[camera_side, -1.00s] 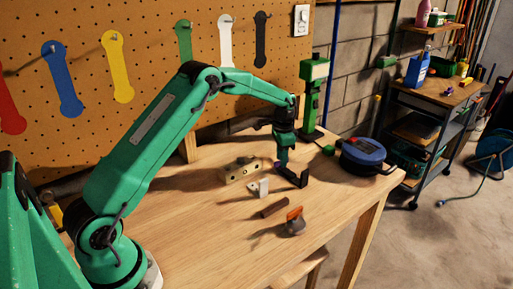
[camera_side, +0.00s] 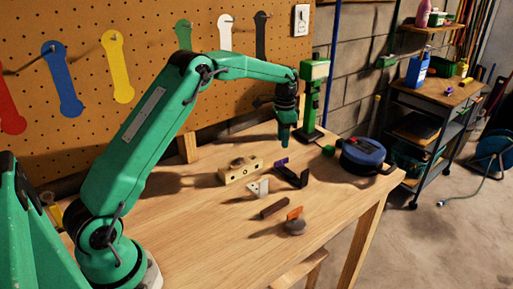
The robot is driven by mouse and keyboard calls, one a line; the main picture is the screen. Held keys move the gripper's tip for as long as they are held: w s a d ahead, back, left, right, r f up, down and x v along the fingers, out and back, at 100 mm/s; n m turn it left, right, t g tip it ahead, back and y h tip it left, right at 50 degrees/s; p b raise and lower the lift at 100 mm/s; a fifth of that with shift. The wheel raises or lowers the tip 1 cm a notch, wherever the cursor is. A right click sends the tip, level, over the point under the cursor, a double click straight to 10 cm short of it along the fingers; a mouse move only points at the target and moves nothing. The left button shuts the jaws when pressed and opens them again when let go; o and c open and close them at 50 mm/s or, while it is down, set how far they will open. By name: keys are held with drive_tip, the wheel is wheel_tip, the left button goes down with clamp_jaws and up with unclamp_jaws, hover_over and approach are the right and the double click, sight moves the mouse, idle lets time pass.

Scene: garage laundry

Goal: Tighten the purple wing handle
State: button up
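The purple wing handle (camera_side: 281,162) is a small purple piece at the upper left end of a dark bracket (camera_side: 293,176) on the wooden bench. My gripper (camera_side: 284,143) points down above and just behind the handle, with a small gap showing between them. The fingers look close together, but at this size I cannot tell whether they are open or shut. Nothing shows hanging from them.
A wooden block with holes (camera_side: 240,171), a white bracket (camera_side: 258,188), a dark bar (camera_side: 274,208) and an orange-topped grey piece (camera_side: 295,222) lie nearby. A blue round case (camera_side: 362,155) and a green stand (camera_side: 312,100) are at right. The bench (camera_side: 190,225) is clear at front left.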

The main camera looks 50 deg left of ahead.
sight(281, 163)
drive_tip(key=shift+n, duration=0.3)
drive_tip(key=shift+f+n, duration=0.1)
drive_tip(key=shift+n, duration=1.7)
drive_tip(key=shift+f, duration=3.95)
clamp_jaws()
